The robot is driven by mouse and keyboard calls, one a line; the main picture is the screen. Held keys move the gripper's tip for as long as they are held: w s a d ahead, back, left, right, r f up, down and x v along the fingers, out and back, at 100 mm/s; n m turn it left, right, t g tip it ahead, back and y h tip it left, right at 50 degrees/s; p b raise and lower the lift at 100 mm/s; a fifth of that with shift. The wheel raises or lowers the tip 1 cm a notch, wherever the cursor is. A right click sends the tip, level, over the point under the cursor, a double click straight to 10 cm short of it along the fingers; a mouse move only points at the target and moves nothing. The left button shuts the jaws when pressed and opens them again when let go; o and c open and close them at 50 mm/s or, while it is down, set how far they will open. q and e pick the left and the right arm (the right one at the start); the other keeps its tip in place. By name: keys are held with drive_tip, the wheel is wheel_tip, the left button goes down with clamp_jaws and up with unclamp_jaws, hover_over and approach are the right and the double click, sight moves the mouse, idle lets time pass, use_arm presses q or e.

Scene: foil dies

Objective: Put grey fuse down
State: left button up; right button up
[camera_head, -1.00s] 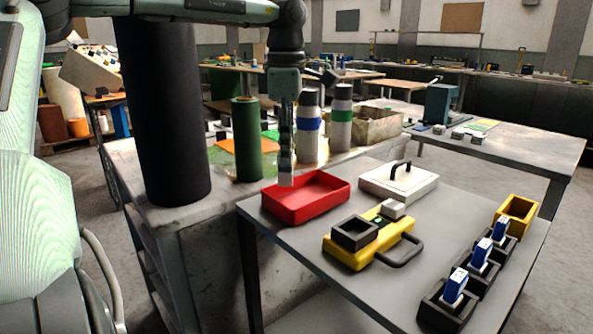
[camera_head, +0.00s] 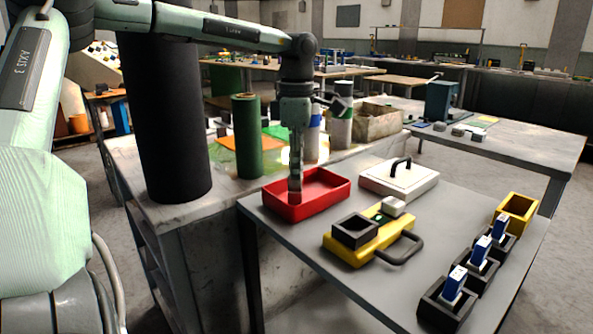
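My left gripper (camera_head: 296,196) points straight down with its fingertips inside the red tray (camera_head: 325,205), near its left part. I see the fingers nearly edge-on, so the gap between them does not show. I cannot make out the grey fuse clearly; a small grey patch at the fingertips may be part of it. The tray floor around the fingertips looks empty. My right gripper is not in view.
Right of the tray are a white lidded box (camera_head: 398,180) and a yellow fixture (camera_head: 345,250) with a black handle. Black holders (camera_head: 437,312) with blue-and-white pieces and a yellow bin (camera_head: 530,207) line the right edge. Tall rolls (camera_head: 247,140) stand behind.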

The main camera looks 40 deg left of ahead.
use_arm(q)
drive_tip(key=shift+o, duration=1.2)
drive_tip(key=shift+r, duration=0.1)
wheel_tip(320, 180, up, 12)
